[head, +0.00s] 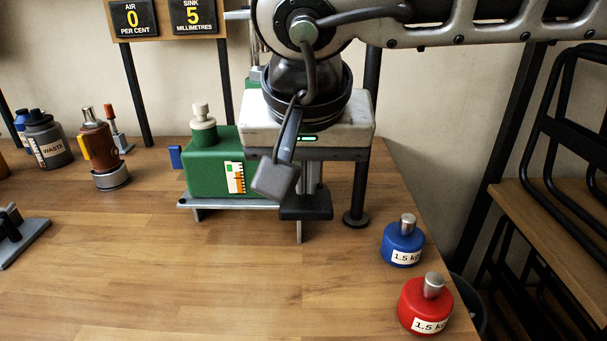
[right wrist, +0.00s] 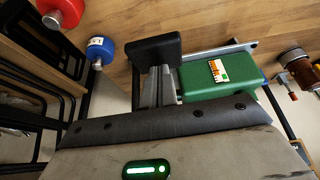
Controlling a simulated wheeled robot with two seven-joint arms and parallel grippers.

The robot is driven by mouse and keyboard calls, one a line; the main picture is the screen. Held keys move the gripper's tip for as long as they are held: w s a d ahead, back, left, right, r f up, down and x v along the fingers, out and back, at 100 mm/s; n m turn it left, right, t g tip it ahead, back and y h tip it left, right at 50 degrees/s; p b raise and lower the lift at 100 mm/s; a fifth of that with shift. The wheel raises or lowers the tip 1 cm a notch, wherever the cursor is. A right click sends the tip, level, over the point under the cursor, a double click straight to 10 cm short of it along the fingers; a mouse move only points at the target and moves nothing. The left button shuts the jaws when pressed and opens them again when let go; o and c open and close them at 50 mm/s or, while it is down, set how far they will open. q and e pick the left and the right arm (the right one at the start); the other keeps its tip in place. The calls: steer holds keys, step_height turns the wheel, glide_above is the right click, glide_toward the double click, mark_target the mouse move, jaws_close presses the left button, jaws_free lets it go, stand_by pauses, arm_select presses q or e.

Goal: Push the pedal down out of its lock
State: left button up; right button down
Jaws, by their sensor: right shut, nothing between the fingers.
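The pedal (head: 305,207) is a black block at the front right of the green unit (head: 208,165), which stands on a silver frame. In the right wrist view the pedal (right wrist: 153,49) lies beside the green unit (right wrist: 218,76). My right gripper (head: 312,180) hangs above the pedal, pointing down. Its grey fingers are shut and empty, with their tips (right wrist: 158,82) at the pedal; I cannot tell whether they touch it. The gripper's body and the wrist camera hide part of the unit and the pedal's mount. My left gripper is not in view.
A blue weight (head: 402,245) and a red weight (head: 424,305) stand near the table's right edge. Bottles (head: 47,140) and a brown tool (head: 99,148) stand at the left. Signs (head: 133,18) hang behind. The wooden table's (head: 210,285) front middle is clear.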

steer(key=r+p, duration=0.4)
steer(key=w+r+p, duration=0.1)
steer(key=r, duration=0.1)
steer(key=shift+r+p, duration=0.35)
steer(key=shift+p, duration=0.05)
steer(key=shift+s, duration=0.1)
stand_by(0.4)
